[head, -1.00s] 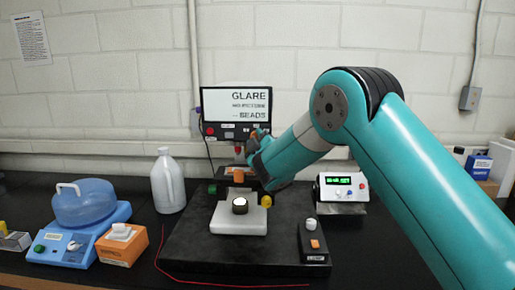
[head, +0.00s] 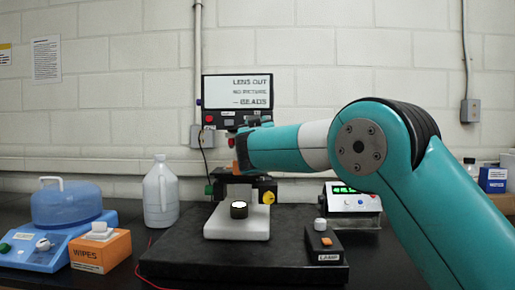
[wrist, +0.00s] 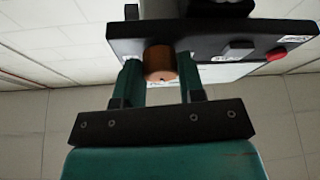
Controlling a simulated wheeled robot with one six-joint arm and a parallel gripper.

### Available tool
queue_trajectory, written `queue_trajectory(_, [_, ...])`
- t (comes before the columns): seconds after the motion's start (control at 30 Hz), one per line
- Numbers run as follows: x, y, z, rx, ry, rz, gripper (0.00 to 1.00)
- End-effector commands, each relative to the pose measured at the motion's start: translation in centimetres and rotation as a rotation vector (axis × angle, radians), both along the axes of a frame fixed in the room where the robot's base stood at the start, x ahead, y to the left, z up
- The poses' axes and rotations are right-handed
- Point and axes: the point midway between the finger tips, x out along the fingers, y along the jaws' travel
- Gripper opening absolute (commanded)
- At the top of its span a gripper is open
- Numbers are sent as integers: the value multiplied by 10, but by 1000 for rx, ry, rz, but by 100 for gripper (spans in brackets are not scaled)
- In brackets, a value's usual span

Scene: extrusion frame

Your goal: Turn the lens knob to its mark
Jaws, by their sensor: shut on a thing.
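The copper-coloured lens knob (wrist: 160,62) hangs at the underside of a black panel in the wrist view. The two fingers of my gripper (wrist: 158,72) stand on either side of it and are shut on it. A small dark spot shows on its end face; I cannot make out its mark. In the head view my gripper (head: 241,132) is at the instrument just below the screen (head: 237,92), and the arm hides the knob. The screen reads "LENS OUT", "NO PICTURE" and "BEADS".
A green knob (head: 209,189) and a yellow knob (head: 269,198) flank the instrument above a white stage (head: 237,229) with a dark round piece (head: 239,210). A small switch box (head: 322,243) stands right. A jug (head: 161,195) and an orange box (head: 101,250) stand left.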

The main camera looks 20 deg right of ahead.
Motion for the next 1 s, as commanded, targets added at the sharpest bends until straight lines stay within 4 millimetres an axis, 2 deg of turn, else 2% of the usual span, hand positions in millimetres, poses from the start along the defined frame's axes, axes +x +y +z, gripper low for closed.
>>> queue_trajectory(0.03, [0,2,-8,32,-11,2,12])
queue_trajectory(0.4, [1,3,-3,207,-65,2,12])
queue_trajectory(1.0, [1,2,0,245,-78,0,12])
